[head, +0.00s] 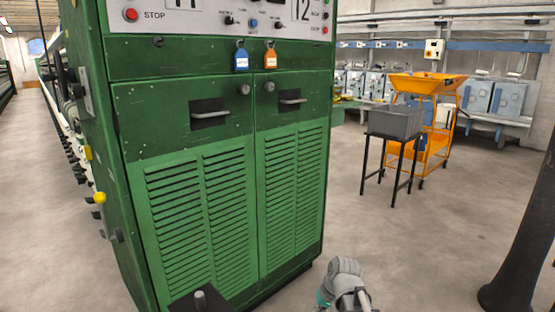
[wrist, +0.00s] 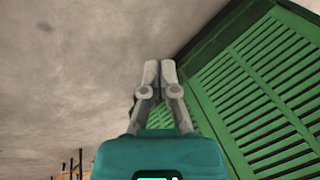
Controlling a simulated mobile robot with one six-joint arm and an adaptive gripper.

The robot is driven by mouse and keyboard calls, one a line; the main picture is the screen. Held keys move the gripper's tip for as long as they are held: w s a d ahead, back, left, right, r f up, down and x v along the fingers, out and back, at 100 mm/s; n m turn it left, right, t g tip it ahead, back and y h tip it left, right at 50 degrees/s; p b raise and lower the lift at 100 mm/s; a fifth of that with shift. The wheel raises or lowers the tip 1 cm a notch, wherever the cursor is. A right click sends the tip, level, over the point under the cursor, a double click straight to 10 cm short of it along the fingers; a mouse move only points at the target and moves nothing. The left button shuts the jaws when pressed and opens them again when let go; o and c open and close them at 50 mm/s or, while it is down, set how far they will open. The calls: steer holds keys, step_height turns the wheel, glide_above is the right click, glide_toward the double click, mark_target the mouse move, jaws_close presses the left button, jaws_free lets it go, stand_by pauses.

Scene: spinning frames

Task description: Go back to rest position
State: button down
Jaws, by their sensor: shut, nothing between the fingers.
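My gripper (wrist: 160,65) shows in the wrist view with its two grey fingers together and nothing between them. Beyond the fingers is the bare grey floor, with the louvred side of the green cabinet (wrist: 265,85) to the right. In the head view part of my arm (head: 345,285) shows at the bottom, in front of the cabinet's lower right corner; the fingertips cannot be made out there. The green cabinet (head: 225,140) stands upright with both louvred doors closed.
A grey bin (head: 395,123) sits on a black stand, beside an orange trolley (head: 437,150). A dark post (head: 520,240) rises at the right. Blue and orange tags (head: 241,60) hang on the cabinet. The floor (head: 420,250) between cabinet and post is clear.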

steer(key=s+d+g+h, duration=0.1)
steer(key=s+d+h, duration=0.2)
steer(key=s+d, duration=0.3)
step_height(320, 180, up, 37)
steer(key=s+a+p, duration=0.1)
steer(key=p, duration=3.7)
steer(key=shift+s, duration=0.3)
